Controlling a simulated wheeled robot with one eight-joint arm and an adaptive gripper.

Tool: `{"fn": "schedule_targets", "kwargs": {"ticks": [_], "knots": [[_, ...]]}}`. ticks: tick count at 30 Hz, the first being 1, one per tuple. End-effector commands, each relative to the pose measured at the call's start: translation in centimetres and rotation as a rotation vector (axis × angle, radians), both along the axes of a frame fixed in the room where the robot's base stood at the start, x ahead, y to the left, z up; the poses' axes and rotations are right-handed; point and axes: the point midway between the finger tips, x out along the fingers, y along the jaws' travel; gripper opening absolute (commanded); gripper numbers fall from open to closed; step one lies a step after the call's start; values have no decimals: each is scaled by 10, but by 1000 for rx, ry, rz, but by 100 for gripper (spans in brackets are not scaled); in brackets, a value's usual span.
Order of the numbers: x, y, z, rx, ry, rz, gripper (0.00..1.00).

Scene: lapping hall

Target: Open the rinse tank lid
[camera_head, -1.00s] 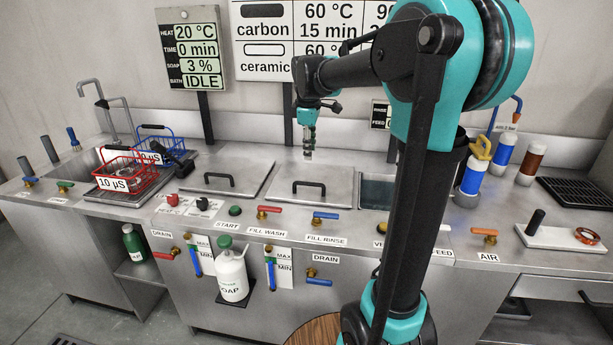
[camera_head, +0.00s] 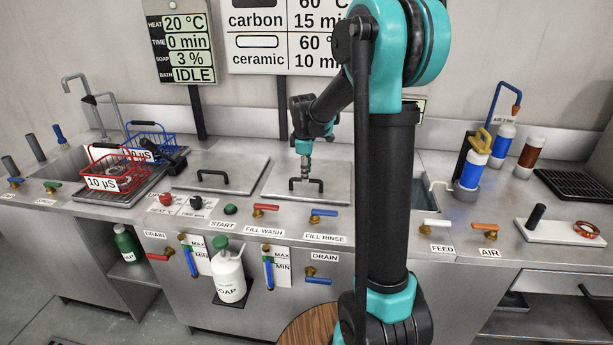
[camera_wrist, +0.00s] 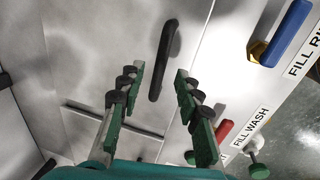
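The rinse tank lid (camera_head: 335,190) is a flat steel plate, shut, set in the counter behind the FILL RINSE label. Its dark bar handle (camera_head: 306,187) stands near the front of the lid. My gripper (camera_head: 304,173) hangs over the lid, right by the handle. In the wrist view my gripper (camera_wrist: 158,80) is open, its two green-padded fingers apart. The handle (camera_wrist: 163,60) shows beyond the fingertips, roughly between them, with nothing held. Whether a fingertip touches the handle I cannot tell. My arm hides part of the counter right of the lid.
The wash tank lid (camera_head: 212,170) with its own handle lies shut to the left. The red fill wash valve (camera_head: 265,208) and blue fill rinse valve (camera_head: 322,213) stand along the front. A red basket (camera_head: 108,172) is farther left. Bottles (camera_head: 472,170) stand at the right.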

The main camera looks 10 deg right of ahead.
Motion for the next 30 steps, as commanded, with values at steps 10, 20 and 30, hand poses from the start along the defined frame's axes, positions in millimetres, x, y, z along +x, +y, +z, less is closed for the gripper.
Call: {"fn": "schedule_targets", "kwargs": {"ticks": [10,20,30], "knots": [[4,-1,-22,0,0,-1,34],[4,-1,-22,0,0,-1,18],[4,-1,-21,0,0,-1,0]]}}
